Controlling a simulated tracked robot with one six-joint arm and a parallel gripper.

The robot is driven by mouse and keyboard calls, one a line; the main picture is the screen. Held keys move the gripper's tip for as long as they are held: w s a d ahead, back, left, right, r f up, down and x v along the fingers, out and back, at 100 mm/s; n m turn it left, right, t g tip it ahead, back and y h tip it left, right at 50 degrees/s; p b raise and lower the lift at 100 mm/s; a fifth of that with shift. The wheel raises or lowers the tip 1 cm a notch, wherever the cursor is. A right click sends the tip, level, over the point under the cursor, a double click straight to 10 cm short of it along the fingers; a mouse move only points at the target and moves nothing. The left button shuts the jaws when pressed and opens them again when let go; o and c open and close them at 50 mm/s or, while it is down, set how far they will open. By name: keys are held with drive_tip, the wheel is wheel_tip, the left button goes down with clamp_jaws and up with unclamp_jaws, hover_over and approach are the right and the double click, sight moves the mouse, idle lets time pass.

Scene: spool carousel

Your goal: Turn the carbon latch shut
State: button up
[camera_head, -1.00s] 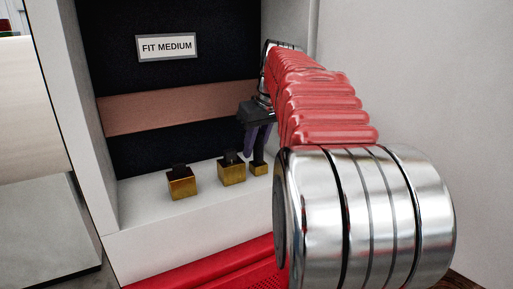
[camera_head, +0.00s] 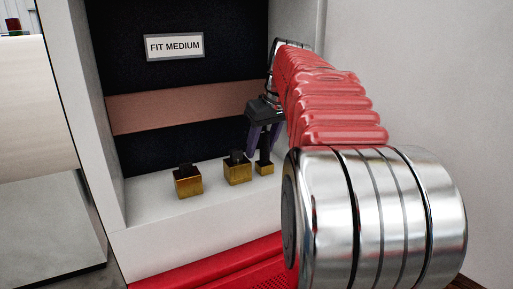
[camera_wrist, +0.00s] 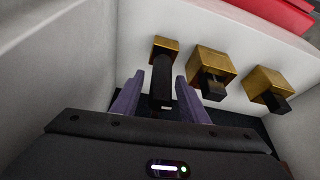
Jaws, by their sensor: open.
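Three brass blocks with black levers stand in a row on the white ledge: the left latch (camera_head: 188,182), the middle latch (camera_head: 237,170) and the right latch (camera_head: 264,169). No label shows which is the carbon one. My gripper (camera_head: 261,148) is open above the right latch, its purple fingers pointing down. In the wrist view, the same latch (camera_wrist: 165,46) is at the left, and its long black lever stands between the fingers of my gripper (camera_wrist: 160,76), with gaps on both sides. The middle latch (camera_wrist: 213,66) and left latch (camera_wrist: 268,84) show to its right, with shorter-looking levers.
A sign reading FIT MEDIUM (camera_head: 174,46) hangs on the dark back panel above a brown band (camera_head: 190,106). White side walls (camera_head: 73,110) flank the recess. A red ledge (camera_head: 215,266) runs along the front.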

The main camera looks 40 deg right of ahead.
drive_tip(key=v, duration=1.3)
drive_tip(key=shift+r, duration=0.15)
drive_tip(key=shift+a, duration=0.1)
drive_tip(key=s+a+f, duration=0.2)
drive_tip(key=a+f, duration=0.3)
drive_tip(key=a, duration=0.3)
drive_tip(key=s+a+f, duration=0.1)
drive_tip(key=a+f, duration=0.4)
drive_tip(key=a, duration=0.4)
drive_tip(key=s+a+f, duration=0.5)
drive_tip(key=a+f, duration=0.1)
drive_tip(key=f, duration=0.3)
drive_tip(key=s+a+f+t, duration=0.1)
drive_tip(key=s+a+f, duration=0.4)
drive_tip(key=f, duration=0.4)
drive_tip(key=shift+s+a+f+n, duration=0.25)
drive_tip(key=shift+s+a+n, duration=0.15)
drive_tip(key=shift+s, duration=0.15)
drive_tip(key=shift+r, duration=0.1)
